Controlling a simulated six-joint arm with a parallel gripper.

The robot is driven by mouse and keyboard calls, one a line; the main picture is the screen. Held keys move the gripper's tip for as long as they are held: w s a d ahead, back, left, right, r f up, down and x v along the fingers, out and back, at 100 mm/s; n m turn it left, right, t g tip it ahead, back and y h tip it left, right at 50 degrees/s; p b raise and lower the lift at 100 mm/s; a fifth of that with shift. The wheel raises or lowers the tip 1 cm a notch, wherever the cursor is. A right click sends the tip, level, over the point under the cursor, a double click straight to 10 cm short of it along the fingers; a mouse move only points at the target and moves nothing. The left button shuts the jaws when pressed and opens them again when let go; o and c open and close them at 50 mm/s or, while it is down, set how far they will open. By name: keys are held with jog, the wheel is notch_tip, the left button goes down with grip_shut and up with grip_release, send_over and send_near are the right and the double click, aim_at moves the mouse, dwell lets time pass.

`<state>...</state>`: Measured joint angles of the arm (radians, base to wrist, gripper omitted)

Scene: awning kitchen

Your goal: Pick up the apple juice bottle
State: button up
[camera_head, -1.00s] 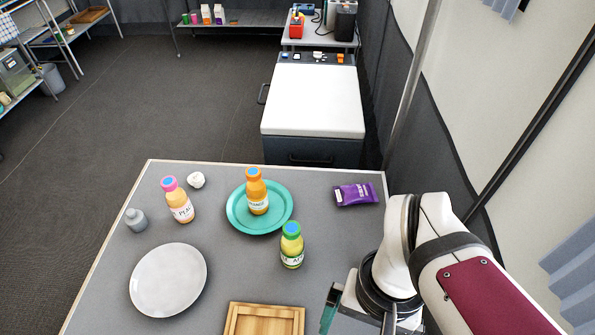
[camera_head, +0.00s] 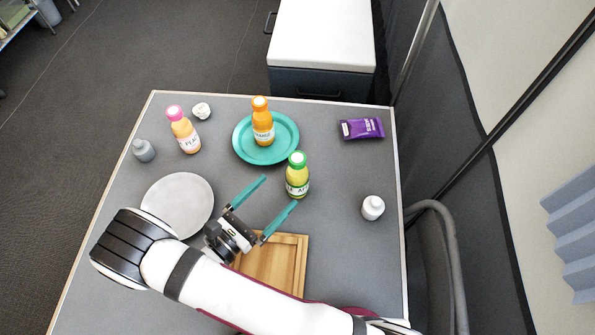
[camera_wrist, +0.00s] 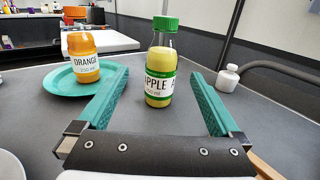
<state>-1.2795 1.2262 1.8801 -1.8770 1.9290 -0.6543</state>
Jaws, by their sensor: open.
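The apple juice bottle (camera_head: 298,177) has a green cap, yellow-green juice and a label reading APPLE. It stands upright on the grey table, just right of the teal plate. In the wrist view the bottle (camera_wrist: 161,75) stands ahead of my gripper (camera_wrist: 155,92), about midway between its two teal fingers. My gripper (camera_head: 280,193) is open and empty in the head view. Its fingers point toward the bottle, with the right fingertip close to it. I cannot tell whether they touch.
An orange bottle (camera_head: 262,124) stands on the teal plate (camera_head: 281,155). A pink-capped bottle (camera_head: 186,133) and a grey plate (camera_head: 178,199) are left. A wooden tray (camera_head: 286,262) lies below my gripper. A white jar (camera_head: 372,208) and purple packet (camera_head: 362,129) are right.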

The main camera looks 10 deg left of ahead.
aim_at(290, 181)
jog(key=x, duration=0.8)
jog(key=shift+d, duration=0.15)
grip_shut()
